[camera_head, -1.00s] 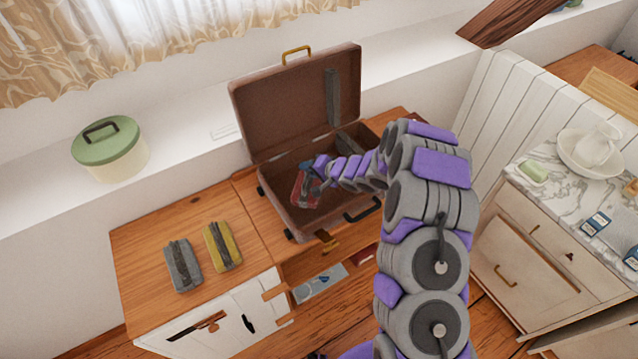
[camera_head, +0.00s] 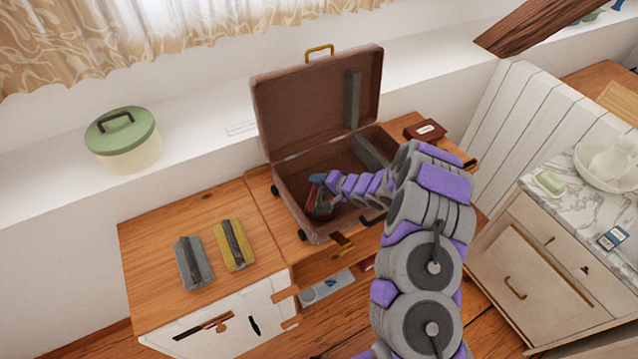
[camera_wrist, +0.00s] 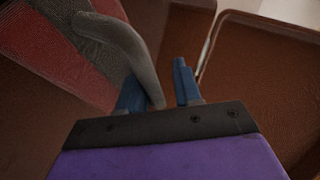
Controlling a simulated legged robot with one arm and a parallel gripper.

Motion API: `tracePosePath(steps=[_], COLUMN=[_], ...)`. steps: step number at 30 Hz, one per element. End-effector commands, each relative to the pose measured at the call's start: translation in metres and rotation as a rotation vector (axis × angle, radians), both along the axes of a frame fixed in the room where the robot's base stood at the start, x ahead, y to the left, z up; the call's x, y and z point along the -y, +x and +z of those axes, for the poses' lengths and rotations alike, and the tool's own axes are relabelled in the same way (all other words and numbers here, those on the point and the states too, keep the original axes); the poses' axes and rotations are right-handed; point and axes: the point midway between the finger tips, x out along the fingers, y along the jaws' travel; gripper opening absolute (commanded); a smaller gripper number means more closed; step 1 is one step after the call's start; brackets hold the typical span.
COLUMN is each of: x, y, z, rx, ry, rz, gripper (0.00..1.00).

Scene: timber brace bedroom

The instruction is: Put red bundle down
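The red bundle (camera_head: 319,208) is inside the brown suitcase (camera_head: 287,208), near its front left corner, partly hidden by my gripper. In the wrist view the bundle (camera_wrist: 50,48) fills the upper left, with red sides, a grey band and a grey loop handle. My gripper (camera_head: 322,183) reaches down into the suitcase over the bundle. In the wrist view its blue fingers (camera_wrist: 162,78) stand apart. The handle's lower end lies by the left finger, with a gap to the right finger. The bundle's underside is hidden, so I cannot tell whether it fully rests on the suitcase floor.
A grey bundle (camera_head: 193,263) and a yellow bundle (camera_head: 232,245) lie on the wooden top (camera_head: 150,235) left of the suitcase. The open lid (camera_head: 315,105) stands behind. A dark red box (camera_head: 424,130) sits right of the suitcase. A green-lidded pot (camera_head: 122,140) stands on the ledge.

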Motion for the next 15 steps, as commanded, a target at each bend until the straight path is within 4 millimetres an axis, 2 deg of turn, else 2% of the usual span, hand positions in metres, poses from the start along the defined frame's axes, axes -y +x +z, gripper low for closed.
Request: tracePosePath(steps=[5,15], x=[0.010,-0.002], y=[0.000,-0.001], z=[-0.001,-0.004], rx=[-0.004,-0.006], ry=[0.004,-0.010], rz=[-0.003,-0.003], gripper=[0.45,0.45])
